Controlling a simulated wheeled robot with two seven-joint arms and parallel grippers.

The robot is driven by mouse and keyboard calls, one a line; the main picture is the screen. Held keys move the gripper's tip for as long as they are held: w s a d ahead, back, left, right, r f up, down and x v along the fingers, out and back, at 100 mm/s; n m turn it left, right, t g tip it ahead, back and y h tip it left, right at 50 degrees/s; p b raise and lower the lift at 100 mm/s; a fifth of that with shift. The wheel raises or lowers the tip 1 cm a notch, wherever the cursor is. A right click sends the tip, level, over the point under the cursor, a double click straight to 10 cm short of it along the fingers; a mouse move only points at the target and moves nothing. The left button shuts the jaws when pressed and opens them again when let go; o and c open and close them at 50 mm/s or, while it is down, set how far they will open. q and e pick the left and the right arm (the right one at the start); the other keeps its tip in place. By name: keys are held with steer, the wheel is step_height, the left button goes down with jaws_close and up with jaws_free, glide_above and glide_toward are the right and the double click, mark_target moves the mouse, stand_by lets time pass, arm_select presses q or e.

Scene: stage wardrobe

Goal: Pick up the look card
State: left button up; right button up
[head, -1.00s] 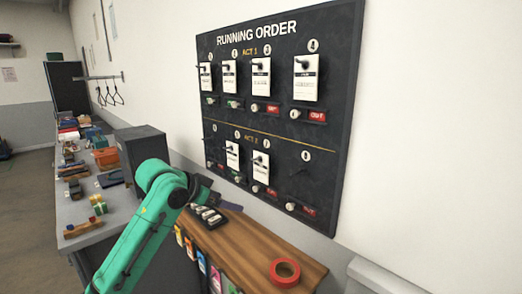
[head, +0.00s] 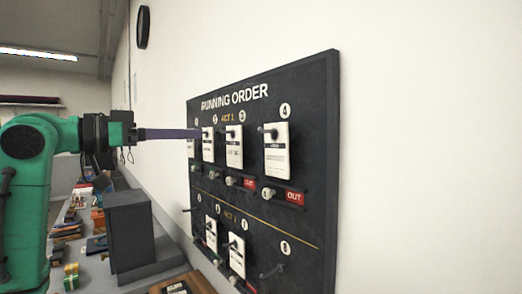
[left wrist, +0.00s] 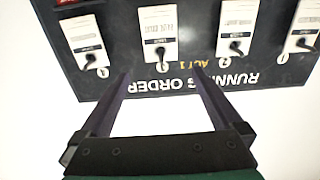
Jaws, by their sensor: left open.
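Several white look cards hang from dark pegs on the black Running Order board (head: 322,80). In the head view's top row, one card (head: 208,148) is beside my left fingertips, with others under 3 (head: 234,152) and 4 (head: 277,160). Part of a card at far left is covered by my gripper. My left gripper (head: 197,133) is raised to the top row. In the left wrist view, the board appears upside down, and the open gripper (left wrist: 162,74) has its empty fingers either side of one card's number; that card (left wrist: 158,25) hangs beyond the tips. My right gripper is out of view.
Two more cards (head: 237,257) hang in the lower row. Knobs and red OUT labels (head: 294,197) sit below the cards. A dark box (head: 128,232) stands on the cluttered counter at left. The white wall right of the board is clear.

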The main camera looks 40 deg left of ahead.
mark_target(228, 129)
arm_select(q)
steer(key=p+x, duration=0.2)
steer(key=x, duration=0.1)
steer(key=r+p+x, duration=0.1)
steer(key=p+x, duration=0.2)
steer(key=x, duration=0.1)
steer(key=p+x, duration=0.3)
steer(key=x, duration=0.1)
steer(key=shift+a+r, duration=0.15)
steer(key=shift+r, duration=0.05)
steer(key=shift+w+f+p, duration=0.15)
steer(key=shift+w+p, duration=0.15)
steer(key=shift+p, duration=0.1)
steer(key=shift+s+f, duration=0.1)
steer(key=shift+f, duration=0.05)
steer(key=c, duration=1.1)
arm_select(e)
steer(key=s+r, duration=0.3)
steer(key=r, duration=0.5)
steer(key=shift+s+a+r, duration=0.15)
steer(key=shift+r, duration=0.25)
